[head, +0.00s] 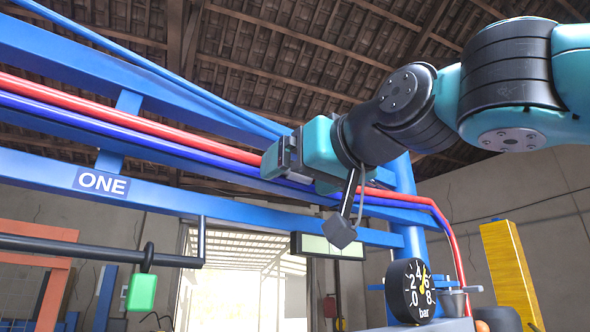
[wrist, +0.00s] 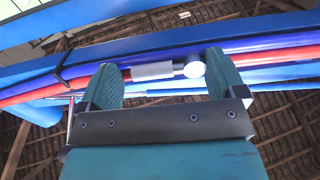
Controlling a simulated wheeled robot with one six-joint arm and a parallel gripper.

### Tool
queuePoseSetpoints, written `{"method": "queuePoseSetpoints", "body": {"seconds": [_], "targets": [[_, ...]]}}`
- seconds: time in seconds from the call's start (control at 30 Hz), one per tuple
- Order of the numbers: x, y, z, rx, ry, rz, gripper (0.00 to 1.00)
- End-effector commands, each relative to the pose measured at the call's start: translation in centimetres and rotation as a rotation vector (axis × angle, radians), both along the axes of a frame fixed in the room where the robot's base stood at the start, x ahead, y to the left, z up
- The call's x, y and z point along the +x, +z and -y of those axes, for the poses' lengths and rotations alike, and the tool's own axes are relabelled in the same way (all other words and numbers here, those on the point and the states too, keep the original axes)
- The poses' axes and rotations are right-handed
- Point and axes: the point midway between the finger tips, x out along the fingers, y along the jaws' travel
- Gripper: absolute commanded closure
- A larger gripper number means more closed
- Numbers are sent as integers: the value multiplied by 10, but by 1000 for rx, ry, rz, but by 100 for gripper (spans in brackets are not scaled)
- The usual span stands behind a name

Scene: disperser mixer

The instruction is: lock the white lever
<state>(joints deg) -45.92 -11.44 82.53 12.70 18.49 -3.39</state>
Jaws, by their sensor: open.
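My gripper (head: 277,158) is raised beside the red and blue pipes in the head view, with its jaws toward the blue frame. In the wrist view my gripper (wrist: 162,64) is open, with its two green ridged fingers wide apart. A pale white-grey lever (wrist: 152,70) with a round white end (wrist: 194,69) shows between the fingertips, in front of the pipes. The right finger overlaps or nearly overlaps the round end; contact cannot be told. The lever cannot be made out in the head view, where my gripper covers that area.
Red pipe (head: 130,121) and blue pipe (head: 120,137) run along the blue frame (head: 60,175) close to my gripper. A pressure gauge (head: 410,290) stands below my arm. A black bar (head: 90,250) and a green hanging box (head: 142,291) are at lower left.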

Motion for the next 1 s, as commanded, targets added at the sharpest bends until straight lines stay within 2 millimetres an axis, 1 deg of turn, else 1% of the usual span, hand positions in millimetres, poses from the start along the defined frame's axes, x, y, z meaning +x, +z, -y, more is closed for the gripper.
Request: {"method": "queuePoseSetpoints", "body": {"seconds": [0.27,0.3,0.37,0.4,0.5,0.77,1.0], "targets": [[0,0,-4,0,5,0,11],[0,0,-4,0,5,0,15],[0,0,-4,0,5,0,29],[0,0,-4,0,5,0,38],[0,0,-4,0,5,0,60],[0,-2,-3,13,4,-9,60],[0,-7,-3,100,3,-65,60]]}}
